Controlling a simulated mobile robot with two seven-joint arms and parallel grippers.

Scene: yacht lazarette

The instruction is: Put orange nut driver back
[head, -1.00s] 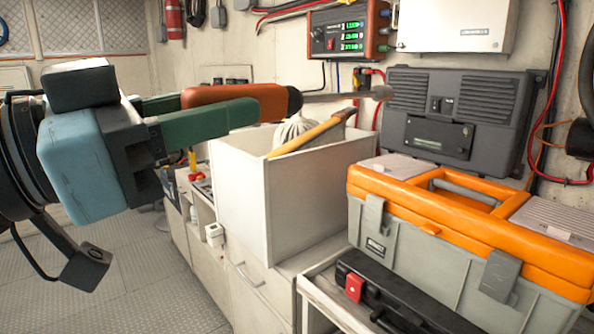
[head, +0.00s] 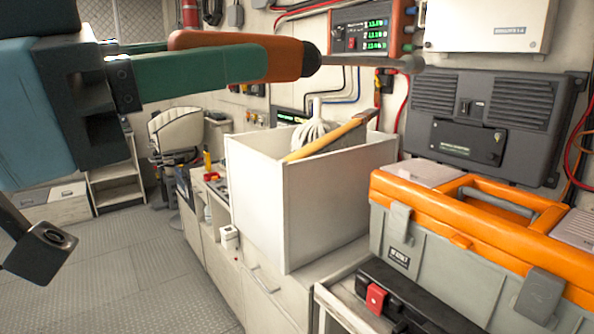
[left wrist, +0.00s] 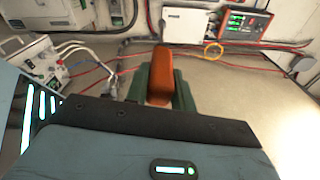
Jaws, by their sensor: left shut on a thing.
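My left gripper (head: 250,62) is shut on the orange nut driver (head: 285,58), with its green fingers along the orange handle. The driver lies about level, and its grey shaft and socket end point right in the head view. It is held in the air, and in the picture it passes above the white open box and in front of the wall. In the left wrist view the orange handle (left wrist: 161,72) shows between the green fingers (left wrist: 160,85); its shaft is hidden there. My right gripper is not in view.
A white open box (head: 265,195) holds a pale mop-like bundle (head: 312,131) and a wooden-handled tool (head: 325,139). To its right are an orange and grey toolbox (head: 440,228), shut, and a black case (head: 410,295). A dark panel unit (head: 480,120) is on the wall.

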